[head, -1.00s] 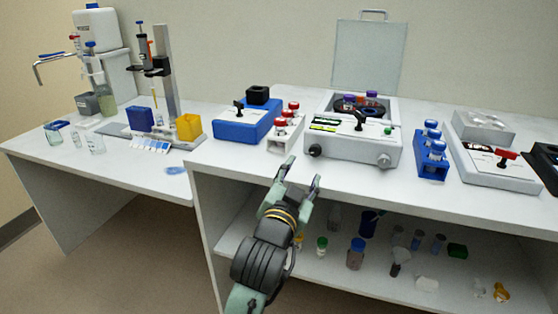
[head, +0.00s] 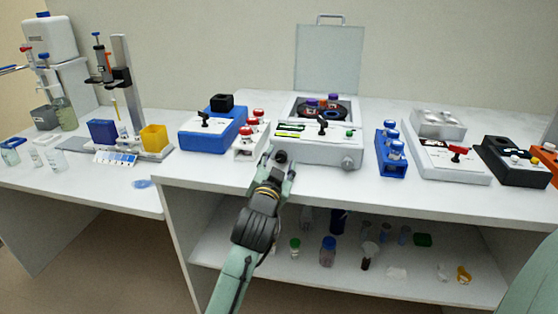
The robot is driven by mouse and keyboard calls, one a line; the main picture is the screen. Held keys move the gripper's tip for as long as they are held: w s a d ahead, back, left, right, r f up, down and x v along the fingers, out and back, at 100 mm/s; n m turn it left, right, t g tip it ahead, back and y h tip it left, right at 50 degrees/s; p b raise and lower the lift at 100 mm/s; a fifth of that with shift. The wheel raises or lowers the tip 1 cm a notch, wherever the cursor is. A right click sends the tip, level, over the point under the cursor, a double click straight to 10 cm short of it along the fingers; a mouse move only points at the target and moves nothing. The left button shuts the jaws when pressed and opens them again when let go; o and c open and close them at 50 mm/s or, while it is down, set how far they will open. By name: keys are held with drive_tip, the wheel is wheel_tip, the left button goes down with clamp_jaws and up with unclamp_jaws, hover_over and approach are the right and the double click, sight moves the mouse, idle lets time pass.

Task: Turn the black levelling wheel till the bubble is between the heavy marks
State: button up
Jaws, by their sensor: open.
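The grey centrifuge-like box (head: 320,152) stands at the bench's front edge with its lid raised. The black levelling wheel (head: 281,156) is on the left of its front face. A yellow-green strip (head: 290,128), perhaps the bubble vial, lies on its top left; bubble and marks are too small to read. My gripper (head: 279,163) is open, its fingers on either side of the wheel in this view. I cannot tell whether they touch it. A grey knob (head: 350,163) is on the right of the front face.
A white rack with red-capped vials (head: 249,142) stands close left of the box, beside a blue device (head: 213,133). A blue rack with vials (head: 389,150) stands to the right. A lower shelf (head: 340,262) with bottles is beneath the bench top.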

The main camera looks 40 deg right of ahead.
drive_tip(key=shift+c, duration=0.3)
clamp_jaws()
idle(0.3)
